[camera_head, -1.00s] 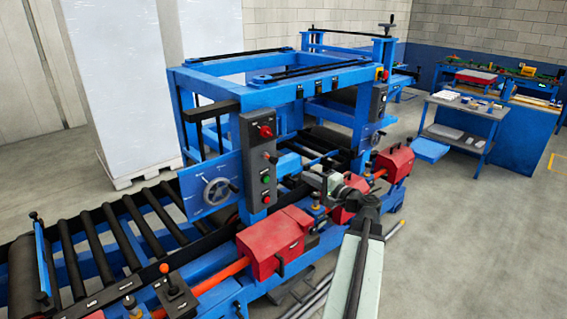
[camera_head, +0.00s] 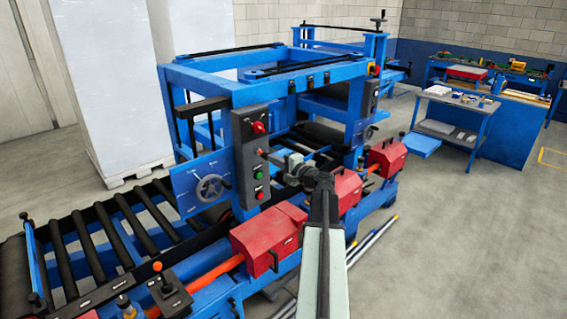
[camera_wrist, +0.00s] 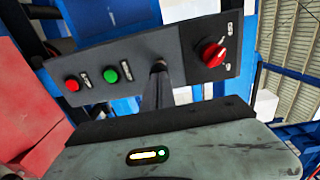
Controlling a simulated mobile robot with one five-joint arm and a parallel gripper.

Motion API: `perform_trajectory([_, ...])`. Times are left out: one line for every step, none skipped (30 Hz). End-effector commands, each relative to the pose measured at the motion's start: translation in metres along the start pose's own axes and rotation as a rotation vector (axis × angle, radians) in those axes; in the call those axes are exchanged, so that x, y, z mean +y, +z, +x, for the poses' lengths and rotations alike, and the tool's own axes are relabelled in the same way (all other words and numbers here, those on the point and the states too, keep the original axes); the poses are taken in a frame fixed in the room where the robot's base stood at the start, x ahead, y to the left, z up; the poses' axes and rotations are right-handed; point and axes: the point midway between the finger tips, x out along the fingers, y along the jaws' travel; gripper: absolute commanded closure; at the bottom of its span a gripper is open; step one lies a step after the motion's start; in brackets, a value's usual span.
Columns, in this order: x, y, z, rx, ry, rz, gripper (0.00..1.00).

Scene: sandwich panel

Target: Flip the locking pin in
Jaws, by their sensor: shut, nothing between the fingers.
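The grey control box (camera_head: 250,160) stands on the blue machine frame, with a red rotary switch, a green button and a red button. A short lever (camera_head: 263,152) sticks out between the switch and the green button; I cannot tell whether this is the locking pin. My gripper (camera_head: 271,156) is shut and empty, its tip close in front of the box at lever height. In the wrist view the dark fingers (camera_wrist: 158,70) point at the box face between the green button (camera_wrist: 111,76) and the red switch (camera_wrist: 214,54). They hide that part, and contact is unclear.
A handwheel (camera_head: 211,188) is left of the box. The roller conveyor (camera_head: 110,235) is at left. A side table (camera_head: 458,100) stands at back right, with clear floor before it.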

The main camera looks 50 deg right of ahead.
Motion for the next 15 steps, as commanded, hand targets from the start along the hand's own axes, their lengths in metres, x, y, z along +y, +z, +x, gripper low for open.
perform_trajectory([0.000, 0.000, 0.002, 0.000, 0.000, 0.000, 1.00])
perform_trajectory([0.000, 0.000, 0.002, 0.000, 0.000, 0.000, 1.00])
perform_trajectory([0.000, 0.000, 0.002, 0.000, 0.000, 0.000, 1.00])
perform_trajectory([0.000, 0.000, 0.002, 0.000, 0.000, 0.000, 1.00])
perform_trajectory([0.000, 0.000, 0.002, 0.000, 0.000, 0.000, 1.00])
perform_trajectory([0.000, 0.000, 0.002, 0.000, 0.000, 0.000, 1.00])
perform_trajectory([0.000, 0.000, 0.002, 0.000, 0.000, 0.000, 1.00])
perform_trajectory([0.000, 0.000, 0.002, 0.000, 0.000, 0.000, 1.00])
perform_trajectory([0.000, 0.000, 0.002, 0.000, 0.000, 0.000, 1.00])
perform_trajectory([0.000, 0.000, 0.002, 0.000, 0.000, 0.000, 1.00])
perform_trajectory([0.000, 0.000, 0.003, 0.000, 0.000, 0.000, 1.00])
perform_trajectory([0.000, 0.000, 0.006, 0.000, 0.000, 0.000, 1.00])
perform_trajectory([0.000, -0.001, 0.009, 0.000, 0.000, 0.000, 1.00])
perform_trajectory([-0.001, -0.001, 0.013, 0.000, 0.000, 0.000, 1.00])
perform_trajectory([-0.001, -0.001, 0.019, 0.000, 0.000, 0.000, 1.00])
